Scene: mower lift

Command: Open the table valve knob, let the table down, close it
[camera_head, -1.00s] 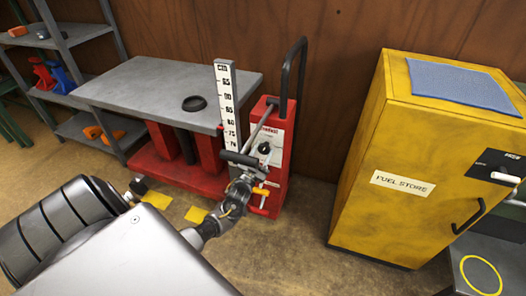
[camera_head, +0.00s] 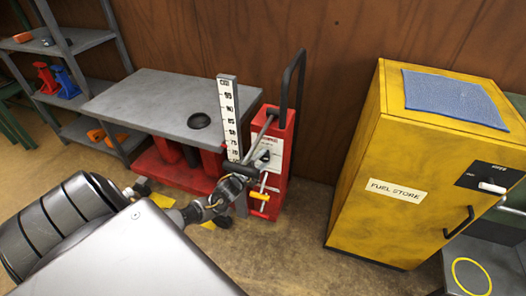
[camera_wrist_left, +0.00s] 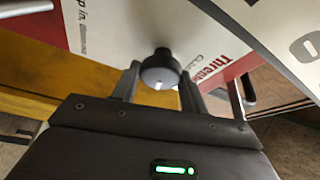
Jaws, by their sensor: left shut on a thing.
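The table (camera_head: 150,95) is a grey slab on red legs over a red base, with an upright scale (camera_head: 229,110) at its right end. A red pump unit (camera_head: 285,150) with a tall black handle stands right of it. The valve knob (camera_wrist_left: 158,68) is round and black. In the left wrist view it sits between the fingers of my left gripper (camera_wrist_left: 160,88), against a white and red label. In the head view my left gripper (camera_head: 252,172) is at the pump unit's front, where it partly hides the knob. My right gripper is out of view.
A yellow fuel store cabinet (camera_head: 365,200) stands to the right, with a blue mat (camera_head: 450,97) on top. Grey shelves (camera_head: 85,40) stand at the left. Floor between pump unit and cabinet is clear.

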